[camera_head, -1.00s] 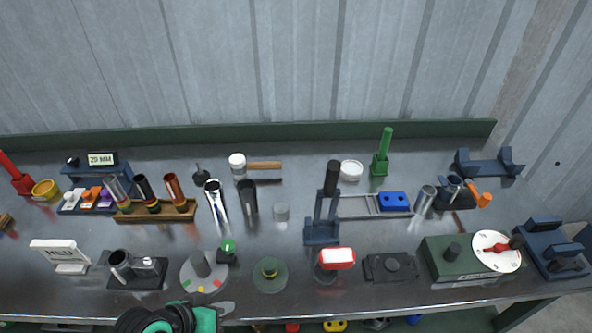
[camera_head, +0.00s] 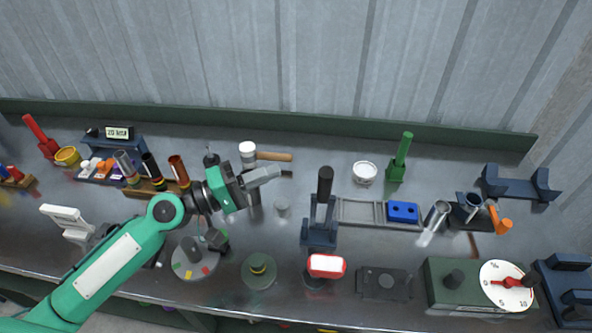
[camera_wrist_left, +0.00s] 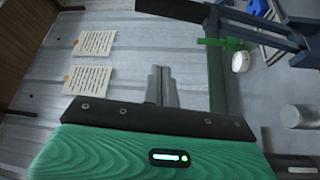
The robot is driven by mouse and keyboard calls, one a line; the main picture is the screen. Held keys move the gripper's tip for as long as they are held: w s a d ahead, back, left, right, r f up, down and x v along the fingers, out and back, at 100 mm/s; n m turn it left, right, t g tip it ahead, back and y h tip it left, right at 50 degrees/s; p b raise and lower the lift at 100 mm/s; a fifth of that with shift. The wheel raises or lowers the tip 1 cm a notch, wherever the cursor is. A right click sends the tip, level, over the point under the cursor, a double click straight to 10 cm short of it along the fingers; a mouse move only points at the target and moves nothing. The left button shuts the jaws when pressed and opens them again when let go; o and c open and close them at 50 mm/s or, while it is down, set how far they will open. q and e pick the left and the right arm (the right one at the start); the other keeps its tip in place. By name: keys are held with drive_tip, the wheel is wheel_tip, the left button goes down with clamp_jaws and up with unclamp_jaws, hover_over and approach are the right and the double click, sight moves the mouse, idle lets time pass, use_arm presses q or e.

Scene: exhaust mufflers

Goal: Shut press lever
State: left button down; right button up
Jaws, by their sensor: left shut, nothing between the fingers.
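The press (camera_head: 319,234) is a dark blue stand in the middle of the bench. Its lever (camera_head: 325,185) has a thick black handle and stands upright. In the left wrist view the black handle (camera_wrist_left: 172,9) crosses the top edge, with the blue lever arms (camera_wrist_left: 262,24) to its right. My left gripper (camera_head: 276,171) is shut and empty, to the left of the lever handle and apart from it. Its closed fingers also show in the left wrist view (camera_wrist_left: 163,84). My right gripper is in neither view.
A hammer (camera_head: 273,156) lies behind my left gripper. A small grey cylinder (camera_head: 282,210) stands left of the press. A rail with a blue block (camera_head: 402,212) lies to its right. A white jar (camera_head: 365,172) stands behind right.

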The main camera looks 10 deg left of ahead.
use_arm(q)
drive_tip(key=d+p, duration=0.7)
drive_tip(key=d, duration=0.1)
drive_tip(key=shift+w+d, duration=0.3)
drive_tip(key=shift+d, duration=0.1)
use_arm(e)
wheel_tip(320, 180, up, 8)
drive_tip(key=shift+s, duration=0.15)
use_arm(q)
drive_tip(key=shift+r, duration=0.1)
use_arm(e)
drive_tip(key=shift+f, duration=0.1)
